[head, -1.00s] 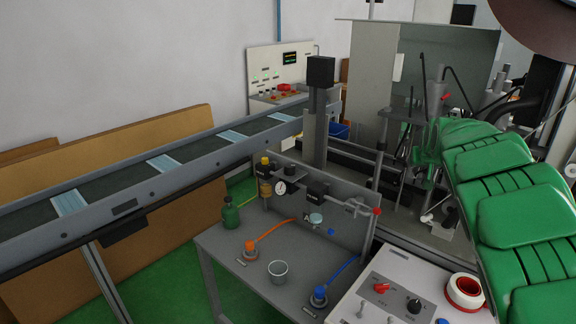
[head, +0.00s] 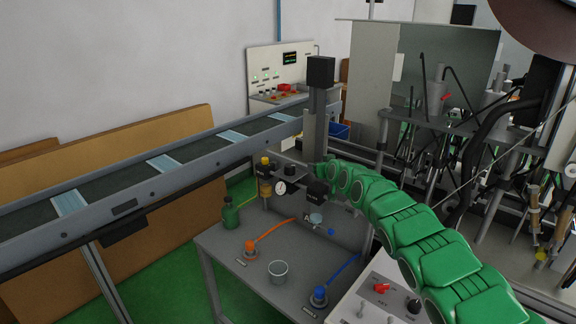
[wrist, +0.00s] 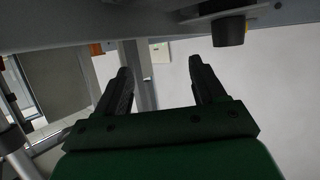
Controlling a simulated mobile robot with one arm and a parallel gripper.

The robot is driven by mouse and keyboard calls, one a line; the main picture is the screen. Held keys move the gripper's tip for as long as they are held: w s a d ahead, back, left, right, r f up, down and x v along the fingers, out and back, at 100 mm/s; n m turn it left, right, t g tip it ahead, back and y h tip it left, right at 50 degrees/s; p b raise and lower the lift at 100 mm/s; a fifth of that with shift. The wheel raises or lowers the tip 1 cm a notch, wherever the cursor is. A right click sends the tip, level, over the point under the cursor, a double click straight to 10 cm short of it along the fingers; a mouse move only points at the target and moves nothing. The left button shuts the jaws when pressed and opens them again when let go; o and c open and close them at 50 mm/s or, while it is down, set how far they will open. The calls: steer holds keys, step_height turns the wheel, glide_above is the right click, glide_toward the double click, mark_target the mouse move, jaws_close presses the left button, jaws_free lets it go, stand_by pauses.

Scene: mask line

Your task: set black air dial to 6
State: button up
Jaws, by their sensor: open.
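My gripper (wrist: 159,66) is open and empty in the wrist view, its two dark fingers spread with nothing between them. A dark, knob-like cylinder (wrist: 229,30) shows at upper right there, beyond and right of the fingers and apart from them. It looks like the black air dial, but I cannot be sure. In the head view a small black knob (head: 280,168) sits above the round gauge (head: 280,187) on the air unit. No dial numbers are readable. My green arm reaches in from the right to just right of this unit; its fingers are not clear there.
A yellow-topped part (head: 265,161) stands left of the gauge. A green bottle (head: 230,215), a metal cup (head: 278,270) and orange and blue hoses are on the grey bench (head: 222,251). A white panel with a red knob (head: 381,288) is front right. The conveyor (head: 110,188) runs behind.

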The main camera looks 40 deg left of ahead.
mark_target(288, 164)
steer(key=s+a+y, duration=0.1)
steer(key=s+a, duration=0.1)
steer(key=s+a+r+y, duration=0.1)
steer(key=s+a, duration=0.1)
steer(key=s+a+y, duration=0.1)
steer(key=s+a, duration=0.1)
steer(key=a, duration=0.1)
steer(key=shift+s+r+g, duration=0.3)
steer(key=shift+s+r, duration=0.05)
steer(key=shift+s+a+f+n, duration=0.15)
steer(key=shift+s+a+n, duration=0.05)
steer(key=shift+n, duration=0.1)
steer(key=shift+d+f+y, duration=0.2)
steer(key=shift+f+y, duration=0.2)
steer(key=shift+f, duration=0.95)
steer(key=shift+w+d+f+y, duration=0.15)
steer(key=shift+d+f+y, duration=0.2)
steer(key=shift+f, duration=0.3)
steer(key=shift+d, duration=0.15)
steer(key=shift+w, duration=0.1)
steer(key=shift+x, duration=3.8)
steer(key=shift+w, duration=0.15)
